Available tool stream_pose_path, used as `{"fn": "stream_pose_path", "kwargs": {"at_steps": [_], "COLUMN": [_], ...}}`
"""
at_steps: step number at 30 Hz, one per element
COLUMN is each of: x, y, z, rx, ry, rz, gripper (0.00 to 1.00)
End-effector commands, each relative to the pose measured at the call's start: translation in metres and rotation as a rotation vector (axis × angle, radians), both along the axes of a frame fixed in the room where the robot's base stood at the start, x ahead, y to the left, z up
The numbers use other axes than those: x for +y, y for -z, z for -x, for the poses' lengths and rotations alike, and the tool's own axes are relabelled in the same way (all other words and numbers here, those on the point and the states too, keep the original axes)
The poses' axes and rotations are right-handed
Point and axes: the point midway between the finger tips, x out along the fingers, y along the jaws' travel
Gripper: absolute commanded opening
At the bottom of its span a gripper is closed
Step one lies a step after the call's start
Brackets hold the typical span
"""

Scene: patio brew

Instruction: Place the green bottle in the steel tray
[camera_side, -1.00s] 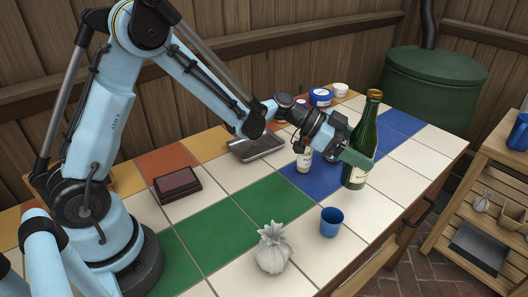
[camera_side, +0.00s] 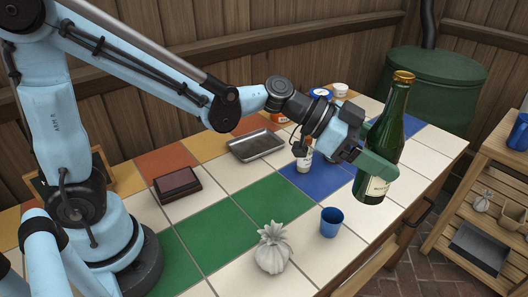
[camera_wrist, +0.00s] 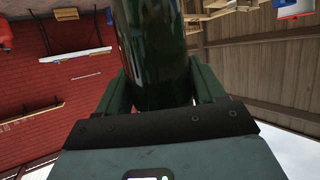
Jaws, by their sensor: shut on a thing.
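The green bottle (camera_side: 389,138) has a gold cap and a pale label. My gripper (camera_side: 379,160) is shut on it and holds it nearly upright, raised above the right part of the tiled table. In the wrist view the green bottle (camera_wrist: 152,50) stands between the two fingers of my gripper (camera_wrist: 160,88). The steel tray (camera_side: 257,145) lies on the table to the left of my gripper, behind the green tiles. It looks empty.
A small bottle with a pale label (camera_side: 304,160) stands just left of my gripper. A blue cup (camera_side: 331,222), a tied grey sack (camera_side: 272,248) and a dark brown box (camera_side: 177,184) are on the table. Jars (camera_side: 321,94) stand at the back.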

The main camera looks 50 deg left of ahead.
Motion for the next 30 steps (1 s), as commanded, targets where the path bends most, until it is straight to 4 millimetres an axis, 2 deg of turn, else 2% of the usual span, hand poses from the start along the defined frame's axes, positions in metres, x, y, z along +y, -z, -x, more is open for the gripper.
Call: {"fn": "stream_pose_path", "kwargs": {"at_steps": [3, 12, 20, 23, 30], "x": [0.000, 0.000, 0.055, 0.083, 0.175], "y": [-0.019, -0.047, -0.046, -0.047, -0.047], "z": [0.001, 0.001, -0.014, -0.018, -0.020], "rx": [0.000, 0.000, 0.000, 0.001, 0.000], "ry": [0.000, 0.000, -0.136, -0.206, -0.435], "rz": [0.002, 0.002, 0.002, 0.001, 0.000], "gripper": [0.12, 0.12, 0.12, 0.12, 0.12]}}
